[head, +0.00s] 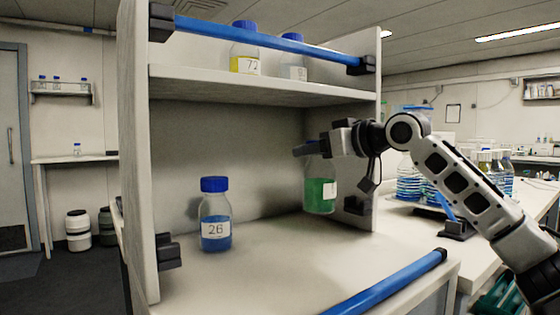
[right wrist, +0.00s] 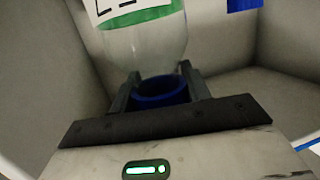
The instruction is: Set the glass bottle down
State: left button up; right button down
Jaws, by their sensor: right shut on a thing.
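A glass bottle (head: 320,193) with green liquid and a white label is inside the lower compartment of the shelf unit, upright, near its right wall. My right gripper (head: 318,149) reaches in from the right and is shut on the bottle's top end. In the right wrist view, the fingers (right wrist: 160,88) stand on either side of the blue cap (right wrist: 160,95), with the clear glass (right wrist: 148,48) and part of the label beyond. I cannot tell whether the bottle's base touches the compartment floor (head: 275,255). My left gripper is not in view.
A blue-liquid bottle (head: 215,215) labelled 26 stands at the left of the compartment. Two bottles (head: 245,62) (head: 293,71) stand on the upper shelf (head: 260,87) behind a blue bar. Another blue bar (head: 390,284) lies along the front right. The floor between the lower bottles is clear.

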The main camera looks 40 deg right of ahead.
jog(key=w+d+p, duration=0.1)
jog(key=w+p, duration=0.5)
jog(key=w, duration=0.4)
pick_arm(q)
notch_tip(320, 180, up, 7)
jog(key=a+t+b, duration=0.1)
jog(key=b, duration=0.1)
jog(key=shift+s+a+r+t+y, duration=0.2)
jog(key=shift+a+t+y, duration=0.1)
pick_arm(e)
notch_tip(320, 180, down, 7)
jog(key=shift+w, duration=0.4)
jog(key=shift+r, duration=0.1)
jog(key=c, duration=0.7)
grip_release()
jog(key=shift+f, duration=0.2)
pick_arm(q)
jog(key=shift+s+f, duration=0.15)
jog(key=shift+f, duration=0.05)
pick_arm(e)
jog(key=shift+r, duration=0.1)
